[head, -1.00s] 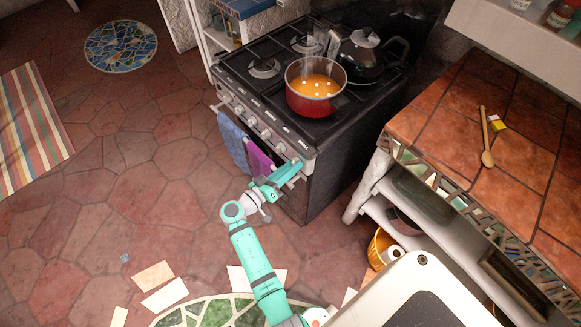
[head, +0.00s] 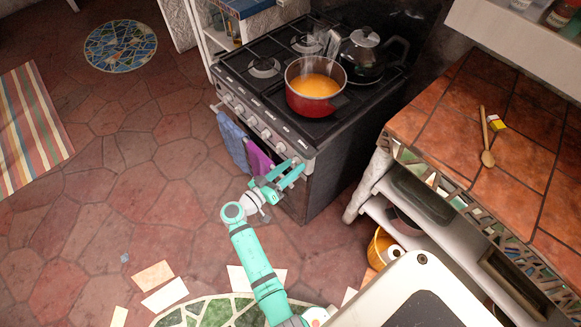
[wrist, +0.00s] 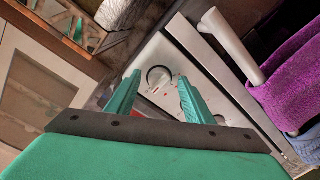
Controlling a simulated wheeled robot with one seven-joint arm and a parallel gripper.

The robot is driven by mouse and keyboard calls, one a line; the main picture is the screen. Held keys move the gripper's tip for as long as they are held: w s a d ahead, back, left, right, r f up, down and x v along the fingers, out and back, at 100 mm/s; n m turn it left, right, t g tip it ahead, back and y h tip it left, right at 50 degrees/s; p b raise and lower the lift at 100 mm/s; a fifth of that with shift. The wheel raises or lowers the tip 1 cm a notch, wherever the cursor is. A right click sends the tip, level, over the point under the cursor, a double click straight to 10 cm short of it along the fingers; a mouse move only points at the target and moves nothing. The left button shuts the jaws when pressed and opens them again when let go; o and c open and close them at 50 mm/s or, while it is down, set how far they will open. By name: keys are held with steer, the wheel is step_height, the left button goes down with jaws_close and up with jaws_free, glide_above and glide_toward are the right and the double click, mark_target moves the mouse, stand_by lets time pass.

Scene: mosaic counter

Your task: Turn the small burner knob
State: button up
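The stove's front panel (head: 245,115) carries a row of knobs, with one knob (head: 266,134) left of my gripper. My gripper (head: 288,172) is at the panel's right end, in front of the stove. In the wrist view, my gripper (wrist: 160,98) is open, with two green fingers apart and nothing between them. A round, dark-rimmed knob (wrist: 159,77) shows on the pale panel, ahead of the fingertips and between them. Small red marks lie beside it. I see no contact. I cannot tell from the markings which knob is the small burner knob.
A white oven handle (wrist: 232,42) with a purple towel (wrist: 285,72) lies close to the right finger's side. A blue towel (head: 232,139) hangs farther left. A red pot (head: 316,100) and a dark kettle (head: 362,60) stand on the stove. Open floor lies left.

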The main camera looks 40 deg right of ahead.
steer(key=shift+a, duration=0.1)
steer(key=s+a, duration=0.1)
steer(key=a, duration=0.9)
steer(key=shift+s+a+r, duration=0.2)
steer(key=shift+a+r, duration=0.05)
steer(key=shift+r, duration=0.05)
steer(key=shift+f, duration=0.1)
